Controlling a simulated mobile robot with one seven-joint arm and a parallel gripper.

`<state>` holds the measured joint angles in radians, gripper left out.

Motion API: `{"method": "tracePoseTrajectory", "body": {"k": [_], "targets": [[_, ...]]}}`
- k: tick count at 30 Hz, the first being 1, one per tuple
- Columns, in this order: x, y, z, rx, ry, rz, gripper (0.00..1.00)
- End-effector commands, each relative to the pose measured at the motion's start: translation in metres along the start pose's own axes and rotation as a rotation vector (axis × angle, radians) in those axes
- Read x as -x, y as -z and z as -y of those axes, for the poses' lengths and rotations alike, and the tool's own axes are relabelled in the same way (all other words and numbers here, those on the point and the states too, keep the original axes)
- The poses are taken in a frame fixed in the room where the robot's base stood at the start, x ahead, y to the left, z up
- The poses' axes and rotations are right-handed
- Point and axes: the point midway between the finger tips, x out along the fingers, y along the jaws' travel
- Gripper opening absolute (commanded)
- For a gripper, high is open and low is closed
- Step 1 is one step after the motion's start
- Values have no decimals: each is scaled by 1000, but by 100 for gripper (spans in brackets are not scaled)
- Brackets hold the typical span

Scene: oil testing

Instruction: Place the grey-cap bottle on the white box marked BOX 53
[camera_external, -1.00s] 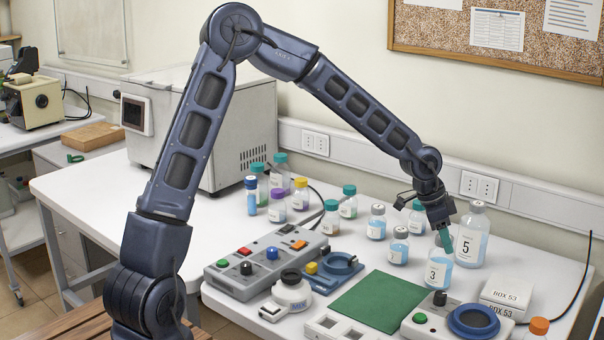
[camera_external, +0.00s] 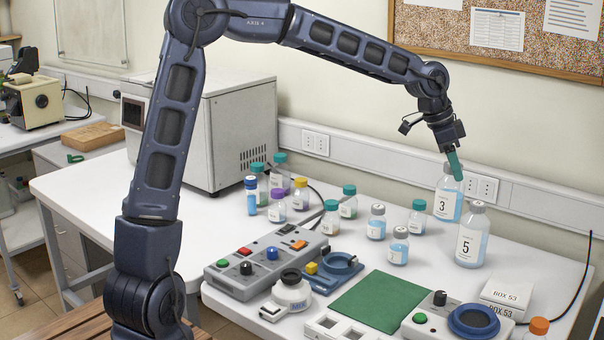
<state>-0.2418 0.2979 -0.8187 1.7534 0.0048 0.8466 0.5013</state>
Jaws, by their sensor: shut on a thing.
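My gripper (camera_external: 454,166), with teal fingertips, is shut on the cap of the bottle marked 3 (camera_external: 447,204). This bottle is clear with blue liquid; its cap looks grey where it shows beside the fingers. It hangs about upright above the table, up and left of the grey-capped bottle marked 5 (camera_external: 471,240) in the picture. The white box marked BOX 53 (camera_external: 508,291) lies at the right of the table, nearer the camera, and its top is bare.
A device with a blue ring (camera_external: 473,321) stands just left of the box. A green mat (camera_external: 380,301) lies bare. Small bottles with grey caps (camera_external: 376,222) and teal caps (camera_external: 417,218) stand left of bottle 5.

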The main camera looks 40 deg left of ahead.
Motion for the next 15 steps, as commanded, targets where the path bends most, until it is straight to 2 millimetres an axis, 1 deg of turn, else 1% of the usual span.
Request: {"method": "tracePoseTrajectory", "body": {"k": [3,8,15], "targets": [[7,5,-1,0,0,-1,0],[9,18,-4,3,-1,-3,0],[5,50,-13,11,1,-4,0]]}}
